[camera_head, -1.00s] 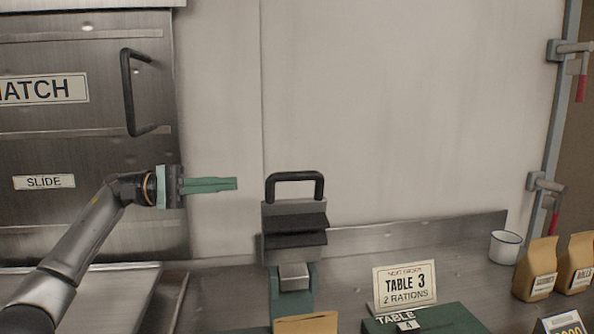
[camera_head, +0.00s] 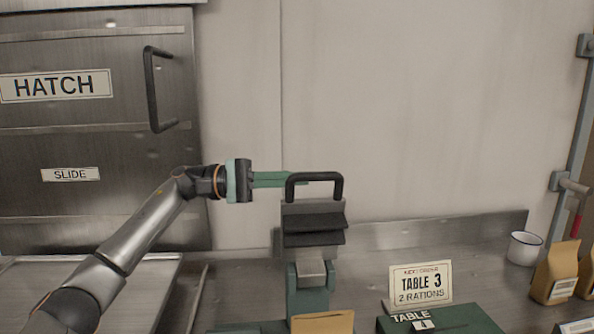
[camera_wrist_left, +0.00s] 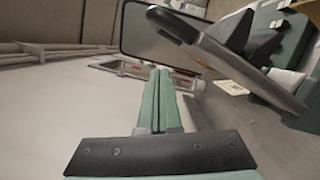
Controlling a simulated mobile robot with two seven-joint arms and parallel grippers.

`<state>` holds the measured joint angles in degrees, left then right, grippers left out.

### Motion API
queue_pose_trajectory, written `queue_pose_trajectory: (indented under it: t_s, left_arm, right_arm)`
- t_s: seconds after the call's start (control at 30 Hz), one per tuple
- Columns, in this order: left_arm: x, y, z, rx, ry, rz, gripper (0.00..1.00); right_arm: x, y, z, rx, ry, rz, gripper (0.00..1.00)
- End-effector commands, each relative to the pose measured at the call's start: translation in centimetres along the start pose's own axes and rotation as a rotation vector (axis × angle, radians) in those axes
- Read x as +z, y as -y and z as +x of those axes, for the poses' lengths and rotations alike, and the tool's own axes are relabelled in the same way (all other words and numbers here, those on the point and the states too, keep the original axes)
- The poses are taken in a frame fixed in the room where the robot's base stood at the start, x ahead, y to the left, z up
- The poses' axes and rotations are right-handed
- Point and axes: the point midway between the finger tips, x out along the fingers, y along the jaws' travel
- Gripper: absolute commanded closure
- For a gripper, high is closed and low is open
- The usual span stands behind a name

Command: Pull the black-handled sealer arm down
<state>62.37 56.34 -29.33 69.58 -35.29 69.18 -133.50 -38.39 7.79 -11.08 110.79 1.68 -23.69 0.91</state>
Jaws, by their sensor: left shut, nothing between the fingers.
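The sealer (camera_head: 312,240) stands on the counter with its arm raised. Its black handle (camera_head: 341,188) is a loop at the top. My left gripper (camera_head: 292,179) comes in from the left, with its green fingers together and empty. In the head view the fingertips overlap the handle's left side; whether they touch it I cannot tell. My right gripper is not in view.
A brown packet (camera_head: 322,323) lies at the sealer's base. Right of it are a green box (camera_head: 455,318) and a TABLE 3 sign (camera_head: 420,284). A white mug (camera_head: 524,248) and brown bags (camera_head: 556,272) stand further right. A steel hatch (camera_head: 100,210) is behind on the left.

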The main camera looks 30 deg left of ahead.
Motion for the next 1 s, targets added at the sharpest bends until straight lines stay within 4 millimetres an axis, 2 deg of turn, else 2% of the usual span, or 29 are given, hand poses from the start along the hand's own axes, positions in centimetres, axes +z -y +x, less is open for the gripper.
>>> queue_pose_trajectory:
  t_s: [0.03, 0.17, 0.4, 1.0]
  left_arm:
    - [0.3, -0.2, 0.9, -0.002, 0.001, 0.002, 1.0]
    - [1.8, 0.0, 0.9, -0.004, -0.001, 0.002, 1.0]
    - [3.5, 0.0, 1.3, -0.001, -0.001, 0.001, 1.0]
    - [3.9, 0.1, 1.4, -0.002, 0.001, 0.011, 1.0]
  right_arm:
    - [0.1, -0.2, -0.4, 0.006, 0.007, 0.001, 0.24]
    - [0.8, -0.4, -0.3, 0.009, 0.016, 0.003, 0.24]
    - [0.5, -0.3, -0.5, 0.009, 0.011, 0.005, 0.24]
    - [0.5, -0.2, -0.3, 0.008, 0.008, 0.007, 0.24]
